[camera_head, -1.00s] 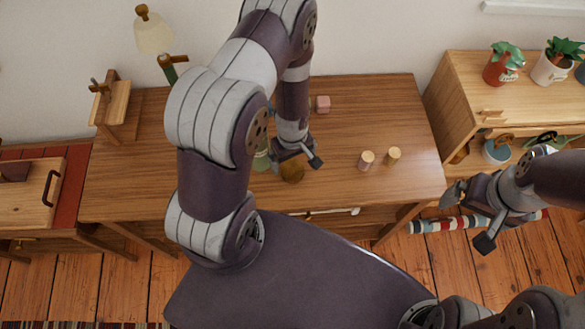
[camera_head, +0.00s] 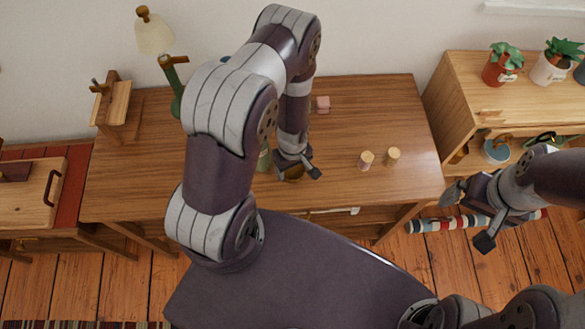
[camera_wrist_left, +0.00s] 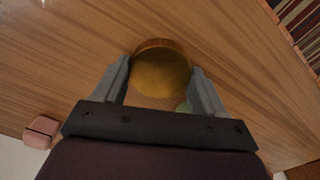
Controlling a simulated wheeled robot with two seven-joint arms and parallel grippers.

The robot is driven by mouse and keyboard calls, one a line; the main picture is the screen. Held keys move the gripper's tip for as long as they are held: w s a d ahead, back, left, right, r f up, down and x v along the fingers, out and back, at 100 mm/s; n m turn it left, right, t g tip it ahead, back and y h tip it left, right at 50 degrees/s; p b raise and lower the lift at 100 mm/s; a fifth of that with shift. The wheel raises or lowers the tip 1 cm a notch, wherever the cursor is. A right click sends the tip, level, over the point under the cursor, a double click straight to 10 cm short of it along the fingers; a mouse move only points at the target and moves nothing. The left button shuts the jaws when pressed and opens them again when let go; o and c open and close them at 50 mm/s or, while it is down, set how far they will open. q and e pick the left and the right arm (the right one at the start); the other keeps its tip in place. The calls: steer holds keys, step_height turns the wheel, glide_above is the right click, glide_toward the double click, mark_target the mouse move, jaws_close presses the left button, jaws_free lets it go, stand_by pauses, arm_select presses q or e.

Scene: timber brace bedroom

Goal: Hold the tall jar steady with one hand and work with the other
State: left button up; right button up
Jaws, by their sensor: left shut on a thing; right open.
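A round golden-brown thing (camera_head: 291,175) stands near the front of the wooden desk. My left gripper (camera_head: 296,169) is shut on it from above. In the left wrist view its disc-like golden top (camera_wrist_left: 161,72) sits between the two fingers. I cannot tell for sure whether it is the tall jar; its sides are mostly hidden. A green thing (camera_head: 264,158) shows beside my left arm, partly covered by it. My right gripper (camera_head: 467,216) is open and empty, off the desk's right end.
Two small pale-topped cylinders (camera_head: 366,159) (camera_head: 393,156) stand on the desk's right half. A pink block (camera_head: 322,104) lies at the back. A lamp (camera_head: 155,35) and a small wooden stand (camera_head: 118,105) are at left. A shelf with potted plants (camera_head: 502,66) is at right.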

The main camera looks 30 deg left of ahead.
mark_target(294, 170)
arm_select(q)
steer(key=shift+r, duration=0.6)
steer(key=r, duration=0.3)
steer(key=shift+d+r, duration=0.1)
steer(key=shift+d, duration=0.1)
steer(key=s+d+r, duration=0.6)
steer(key=d, duration=0.3)
steer(key=shift+d+r, duration=0.3)
steer(key=shift+d, duration=0.05)
